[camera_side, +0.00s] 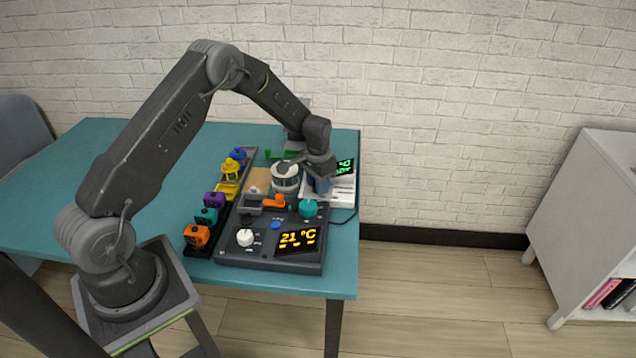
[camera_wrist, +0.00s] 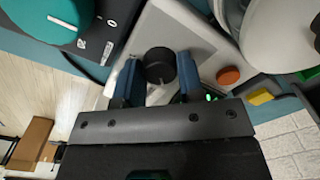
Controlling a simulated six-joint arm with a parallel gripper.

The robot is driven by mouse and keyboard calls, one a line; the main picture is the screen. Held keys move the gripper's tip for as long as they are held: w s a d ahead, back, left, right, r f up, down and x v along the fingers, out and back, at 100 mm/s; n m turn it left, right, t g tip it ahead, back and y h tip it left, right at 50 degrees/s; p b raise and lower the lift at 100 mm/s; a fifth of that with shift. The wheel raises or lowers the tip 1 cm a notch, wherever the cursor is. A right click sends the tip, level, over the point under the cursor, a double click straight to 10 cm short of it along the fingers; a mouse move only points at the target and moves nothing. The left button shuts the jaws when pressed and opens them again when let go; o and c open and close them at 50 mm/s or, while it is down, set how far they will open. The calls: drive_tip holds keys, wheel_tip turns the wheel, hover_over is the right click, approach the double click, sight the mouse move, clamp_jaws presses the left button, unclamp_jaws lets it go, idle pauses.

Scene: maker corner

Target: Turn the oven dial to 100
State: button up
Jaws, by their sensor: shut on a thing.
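The black dial (camera_wrist: 158,64) sits on a white unit and shows between the two fingers in the wrist view. My gripper (camera_wrist: 160,76) is shut on this dial, one blue-grey finger on each side. In the side view my gripper (camera_side: 318,183) reaches down over the white unit (camera_side: 343,195) at the table's right edge, and the dial is hidden there. A green-lit display (camera_side: 345,166) stands at the back of the white unit. It is partly covered by my wrist, and its full reading cannot be made out.
A round white-topped device (camera_side: 285,176) is just left of my gripper. Small coloured holders (camera_side: 197,235) line the left.

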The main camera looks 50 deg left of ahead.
drive_tip(key=shift+m, duration=0.3)
drive_tip(key=o, duration=0.9)
wheel_tip(320, 180, up, 14)
drive_tip(key=shift+f, duration=0.1)
idle(0.5)
